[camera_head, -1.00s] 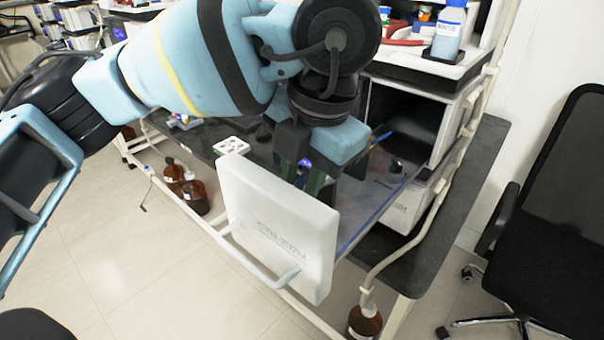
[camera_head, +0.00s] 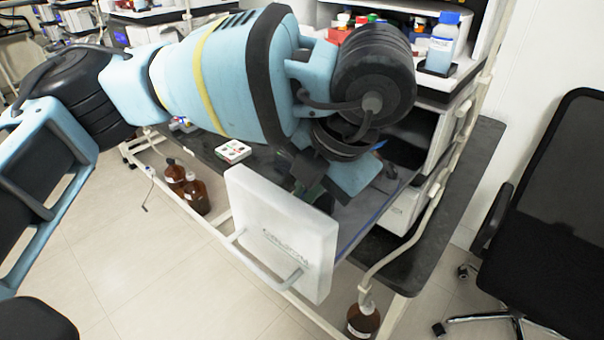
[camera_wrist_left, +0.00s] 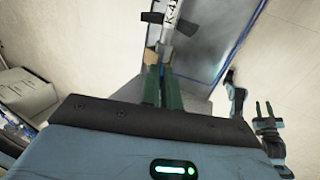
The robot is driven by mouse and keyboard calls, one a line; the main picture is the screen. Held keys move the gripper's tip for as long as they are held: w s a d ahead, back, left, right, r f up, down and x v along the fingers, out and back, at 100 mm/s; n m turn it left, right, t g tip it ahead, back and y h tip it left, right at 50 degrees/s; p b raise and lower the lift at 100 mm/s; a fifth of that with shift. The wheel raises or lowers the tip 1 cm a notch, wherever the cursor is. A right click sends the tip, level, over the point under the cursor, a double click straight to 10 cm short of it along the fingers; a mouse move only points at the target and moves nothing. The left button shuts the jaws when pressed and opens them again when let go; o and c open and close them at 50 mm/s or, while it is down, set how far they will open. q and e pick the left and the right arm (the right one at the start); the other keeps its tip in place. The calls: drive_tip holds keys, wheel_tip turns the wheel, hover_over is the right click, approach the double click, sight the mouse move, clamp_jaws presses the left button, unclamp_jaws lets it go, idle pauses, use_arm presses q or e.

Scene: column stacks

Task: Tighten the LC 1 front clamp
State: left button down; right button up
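An open drawer with a white front (camera_head: 280,235) juts from the bench; lettering shows on the front. My left gripper (camera_head: 314,194) is over the open drawer, just behind that front, pointing down and largely hidden by my arm. In the left wrist view its green fingers (camera_wrist_left: 162,72) lie close together with a narrow bluish strip between them. I cannot tell whether they grip anything. The LC 1 front clamp cannot be made out. My right gripper (camera_wrist_left: 264,106) hangs at the right, fingers apart and empty.
A blue-capped bottle (camera_head: 443,42) stands on the upper shelf. Brown bottles (camera_head: 195,195) stand under the bench, with another brown bottle (camera_head: 363,320) below the drawer. A black chair (camera_head: 545,220) is at the right. The floor in front of the drawer is clear.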

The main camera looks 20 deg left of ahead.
use_arm(q)
drive_tip(key=shift+s+d+r+t+y+p, duration=0.15)
drive_tip(key=shift+d+r+t+y+p, duration=0.15)
drive_tip(key=shift+y+p, duration=0.45)
drive_tip(key=shift+s+d+f+t+y+p, duration=0.1)
drive_tip(key=shift+d+f+t+y+p, duration=0.3)
drive_tip(key=shift+y+p, duration=0.7)
drive_tip(key=shift+d+f+y+p, duration=0.1)
drive_tip(key=shift+f+y+p, duration=0.15)
drive_tip(key=shift+f+p, duration=0.05)
drive_tip(key=shift+f, duration=0.1)
use_arm(e)
drive_tip(key=shift+t, duration=0.4)
drive_tip(key=r, duration=0.1)
drive_tip(key=w+r, duration=0.1)
drive_tip(key=r, duration=0.1)
drive_tip(key=w+r, duration=0.1)
drive_tip(key=r, duration=0.1)
drive_tip(key=shift+d+r, duration=0.1)
use_arm(q)
drive_tip(key=shift+f, duration=0.1)
